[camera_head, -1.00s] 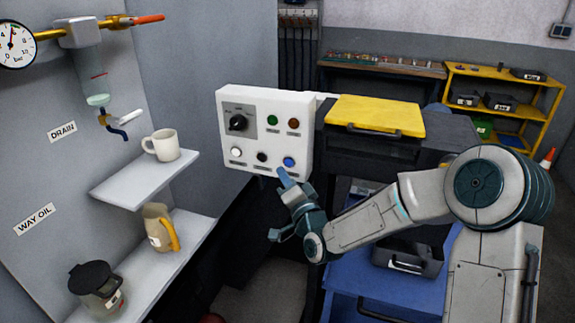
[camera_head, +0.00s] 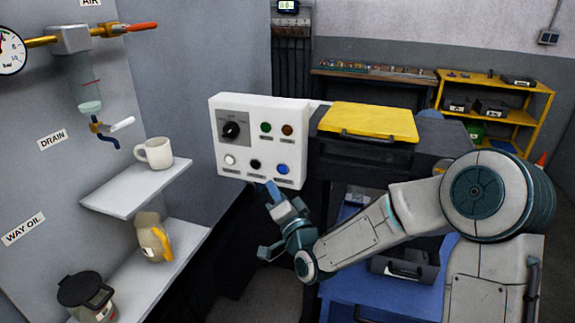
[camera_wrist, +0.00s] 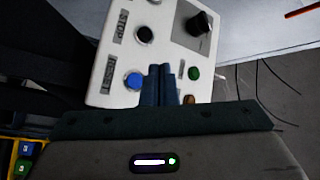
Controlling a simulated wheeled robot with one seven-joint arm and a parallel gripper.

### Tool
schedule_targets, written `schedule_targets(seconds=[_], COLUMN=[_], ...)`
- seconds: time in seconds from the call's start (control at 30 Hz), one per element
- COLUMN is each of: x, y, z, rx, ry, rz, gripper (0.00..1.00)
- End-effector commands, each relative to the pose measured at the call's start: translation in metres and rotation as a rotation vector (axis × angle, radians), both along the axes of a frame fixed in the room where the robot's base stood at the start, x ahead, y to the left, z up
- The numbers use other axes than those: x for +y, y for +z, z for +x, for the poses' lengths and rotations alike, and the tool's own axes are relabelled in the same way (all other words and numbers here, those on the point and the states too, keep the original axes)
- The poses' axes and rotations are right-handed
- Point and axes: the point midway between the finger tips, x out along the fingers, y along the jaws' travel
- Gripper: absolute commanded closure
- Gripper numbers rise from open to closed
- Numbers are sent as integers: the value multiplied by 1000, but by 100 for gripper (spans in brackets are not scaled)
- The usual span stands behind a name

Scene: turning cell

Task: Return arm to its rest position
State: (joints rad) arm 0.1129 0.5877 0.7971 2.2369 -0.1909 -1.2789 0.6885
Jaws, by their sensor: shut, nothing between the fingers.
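My gripper (camera_head: 272,190) is shut and empty, just below and in front of the white control panel (camera_head: 222,113). My arm reaches in from the right in the head view. The panel has a black rotary knob, a blue button (camera_head: 283,169) at lower right, and several other coloured buttons. In the wrist view my closed fingers (camera_wrist: 160,85) overlap the panel's face, beside the blue button (camera_wrist: 134,80). I cannot tell from the wrist view whether they touch the panel.
A shelf (camera_head: 120,199) with a white mug (camera_head: 154,153) stands left; a beige jug (camera_head: 151,236) and a dark-lidded container (camera_head: 86,294) are below. A yellow lid (camera_head: 368,122) lies behind my arm. A blue surface (camera_head: 345,287) lies under it.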

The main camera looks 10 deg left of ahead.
Motion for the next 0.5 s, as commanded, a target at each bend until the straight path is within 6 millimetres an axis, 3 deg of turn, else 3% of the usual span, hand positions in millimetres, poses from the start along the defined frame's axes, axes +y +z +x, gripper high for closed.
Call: schedule_targets(seconds=[0.13, 0.27, 0.5], x=[-4, -21, -91], y=[-5, -20, -47], z=[1, 2, -4], rx=[8, 40, 167], ry=[-4, -22, -85], rz=[-87, -309, -754], gripper=[100, 100, 100])
